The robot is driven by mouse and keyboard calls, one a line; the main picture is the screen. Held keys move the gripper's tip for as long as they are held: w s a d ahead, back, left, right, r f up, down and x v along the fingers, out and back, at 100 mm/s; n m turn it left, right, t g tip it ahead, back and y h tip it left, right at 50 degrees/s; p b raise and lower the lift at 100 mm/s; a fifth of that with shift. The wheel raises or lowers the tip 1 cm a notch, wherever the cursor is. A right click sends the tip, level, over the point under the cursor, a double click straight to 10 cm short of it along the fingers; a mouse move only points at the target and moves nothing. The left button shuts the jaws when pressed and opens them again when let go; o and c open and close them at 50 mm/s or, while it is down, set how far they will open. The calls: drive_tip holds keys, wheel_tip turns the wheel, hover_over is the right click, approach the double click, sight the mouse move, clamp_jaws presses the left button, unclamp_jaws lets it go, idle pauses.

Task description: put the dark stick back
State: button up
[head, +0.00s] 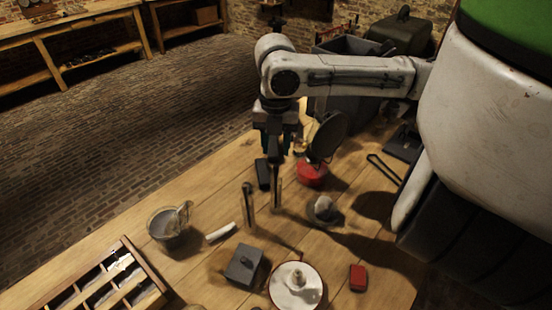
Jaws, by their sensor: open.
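My gripper (274,150) points down over the wooden table, its fingers apart. A dark upright stick (276,171) shows between and below the fingers. Its lower part seems to be at a narrow pale jar (278,197), but I cannot tell whether it is inside. Whether the fingers touch the stick is too small to tell. A short dark block (262,174) is behind these, left of the gripper.
A grey box (244,264), white dish (297,289) and red block (358,277) are nearer. A round dark disc (328,136) stands close right of the gripper, above a red base (310,175).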

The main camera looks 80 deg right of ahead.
drive_tip(key=shift+r, duration=1.45)
drive_tip(key=shift+c, duration=0.4)
